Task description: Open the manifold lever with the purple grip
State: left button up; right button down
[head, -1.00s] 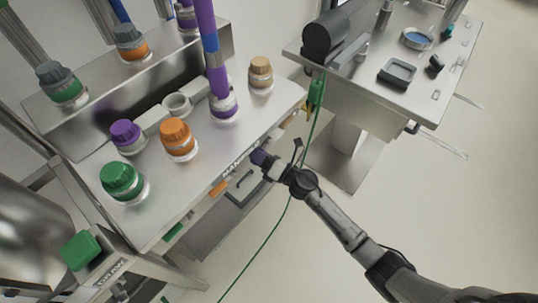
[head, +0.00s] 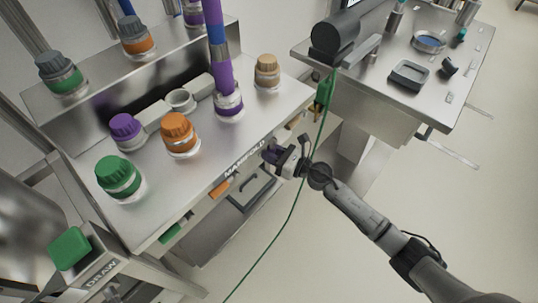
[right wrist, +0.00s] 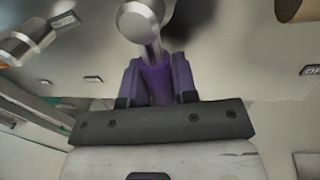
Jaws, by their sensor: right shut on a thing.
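The manifold bench (head: 215,165) has a "MANIFOLD" label on its front edge, with levers with coloured grips below it. My right gripper (head: 275,155) is at this front edge, right of the label, shut on the purple grip. In the right wrist view the purple grip (right wrist: 155,80) stands between the two fingers, below a round metal joint (right wrist: 140,20). In the head view the fingers hide most of the lever, so its exact angle is unclear. My left gripper is not in view.
An orange-grip lever (head: 220,188) and a green-grip lever (head: 170,234) are farther left under the edge. Capped bottles, such as a green-capped one (head: 118,175), stand on top. A green cable (head: 290,215) hangs near my right arm. A second table (head: 400,98) stands to the right.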

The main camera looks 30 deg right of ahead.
jog(key=shift+w+d+f+n, duration=0.1)
jog(key=shift+d+n, duration=0.15)
jog(key=shift+n, duration=0.25)
dwell(0.3)
jog(key=c, duration=0.9)
grip_release()
jog(key=shift+d, duration=0.1)
